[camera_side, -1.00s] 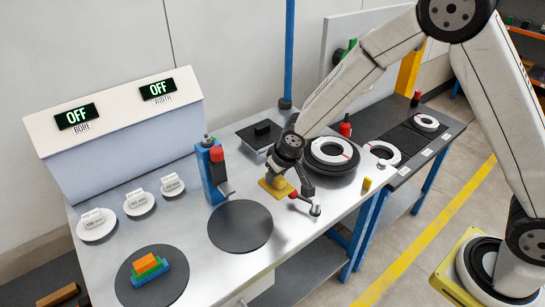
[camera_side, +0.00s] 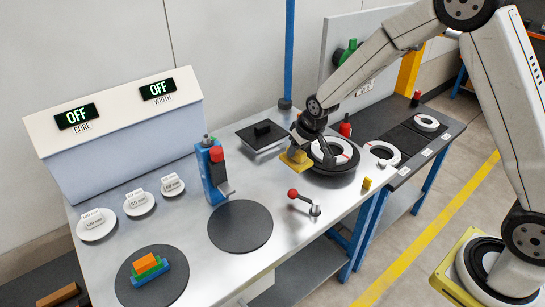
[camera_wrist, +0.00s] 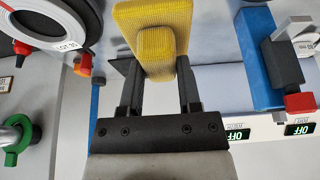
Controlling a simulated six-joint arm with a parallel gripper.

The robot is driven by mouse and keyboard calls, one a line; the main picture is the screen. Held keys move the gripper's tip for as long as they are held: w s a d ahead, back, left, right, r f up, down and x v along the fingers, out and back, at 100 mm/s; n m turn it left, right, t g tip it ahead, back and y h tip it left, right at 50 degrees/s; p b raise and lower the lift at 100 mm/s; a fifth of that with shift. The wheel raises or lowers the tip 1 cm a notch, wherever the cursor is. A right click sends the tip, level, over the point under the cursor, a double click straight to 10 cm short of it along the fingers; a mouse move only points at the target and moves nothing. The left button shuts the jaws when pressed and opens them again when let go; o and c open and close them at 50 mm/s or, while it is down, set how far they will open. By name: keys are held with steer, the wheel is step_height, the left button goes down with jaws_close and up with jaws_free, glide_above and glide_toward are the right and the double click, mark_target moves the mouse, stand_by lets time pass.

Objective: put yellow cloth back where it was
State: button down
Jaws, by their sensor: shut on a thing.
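The yellow cloth (camera_side: 297,160) is a folded pad with a raised knob on top. My gripper (camera_side: 305,147) is shut on it, just left of the black round stand with the white coil (camera_side: 341,148). In the wrist view the cloth (camera_wrist: 170,15) shows between the two dark fingers, and my gripper (camera_wrist: 157,75) grips its knob. I cannot tell whether the cloth touches the table or hangs slightly above it.
A red-knobbed lever (camera_side: 304,201) stands in front, with a small yellow block (camera_side: 366,184) to its right. A blue and red device (camera_side: 212,170) stands left. A black plate (camera_side: 262,134) lies behind.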

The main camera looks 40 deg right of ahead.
steer(key=shift+w+f, duration=1.55)
steer(key=shift+w, duration=0.65)
steer(key=shift+w+f, duration=1.55)
steer(key=shift+w, duration=0.65)
steer(key=shift+w+f, duration=1.55)
steer(key=shift+w, duration=0.65)
steer(key=shift+w+f, duration=0.2)
steer(key=shift+f, duration=1.55)
steer(key=shift+f, duration=0.1)
steer(key=shift+c, duration=1.4)
jaws_free()
